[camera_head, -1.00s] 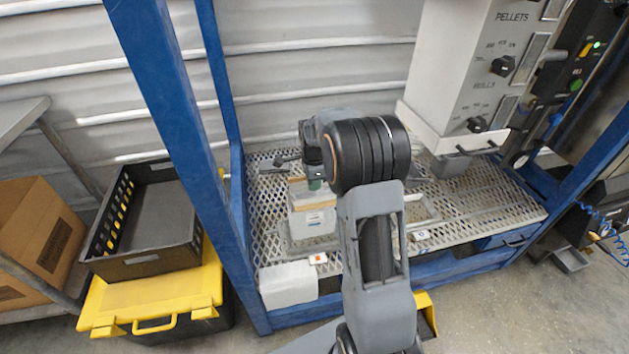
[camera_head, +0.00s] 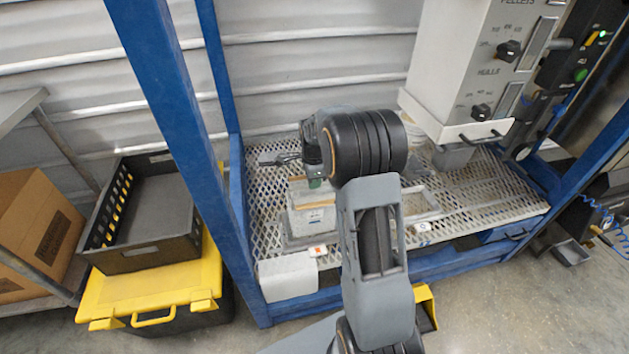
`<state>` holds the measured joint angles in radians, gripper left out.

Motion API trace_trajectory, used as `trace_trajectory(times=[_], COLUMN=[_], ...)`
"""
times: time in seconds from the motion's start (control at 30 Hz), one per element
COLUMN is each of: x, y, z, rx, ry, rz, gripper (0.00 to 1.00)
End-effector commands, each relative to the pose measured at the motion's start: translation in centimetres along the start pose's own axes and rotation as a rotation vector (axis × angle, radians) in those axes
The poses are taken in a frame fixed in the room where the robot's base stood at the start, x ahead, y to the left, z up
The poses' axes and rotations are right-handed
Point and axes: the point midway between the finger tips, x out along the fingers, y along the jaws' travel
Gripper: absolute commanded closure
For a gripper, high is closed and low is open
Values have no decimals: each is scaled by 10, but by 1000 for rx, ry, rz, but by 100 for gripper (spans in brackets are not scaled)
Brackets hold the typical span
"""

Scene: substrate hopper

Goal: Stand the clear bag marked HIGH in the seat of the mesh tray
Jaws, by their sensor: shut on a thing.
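My gripper (camera_head: 315,181) points down over the left part of the mesh tray (camera_head: 268,205), its dark wrist partly behind my arm. Its greenish tips are shut at the tan top strip of a pale, see-through bag (camera_head: 312,218). The bag is upright, with a small marking low on its front that is too small to read. Its lower end is at a grey rectangular frame on the mesh, the seat (camera_head: 294,240). I cannot tell whether the bag's base touches the seat.
A second frame lies to the right on the mesh, partly behind my arm. The grey hopper (camera_head: 455,70) hangs above the tray's right side. Blue posts (camera_head: 165,120) flank the tray. A black crate (camera_head: 150,250) stands on a yellow-lidded box (camera_head: 150,290) at left.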

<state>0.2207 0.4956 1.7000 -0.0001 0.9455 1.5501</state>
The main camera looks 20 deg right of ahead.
Motion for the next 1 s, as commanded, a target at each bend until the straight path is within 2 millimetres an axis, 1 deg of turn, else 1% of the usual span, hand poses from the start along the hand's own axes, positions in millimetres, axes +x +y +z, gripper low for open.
trace_trajectory(times=[0.6,1.0], x=[0,7], y=[0,0], z=[1,1], rx=[0,0], ry=[0,0], rz=[0,0], gripper=[100,100])
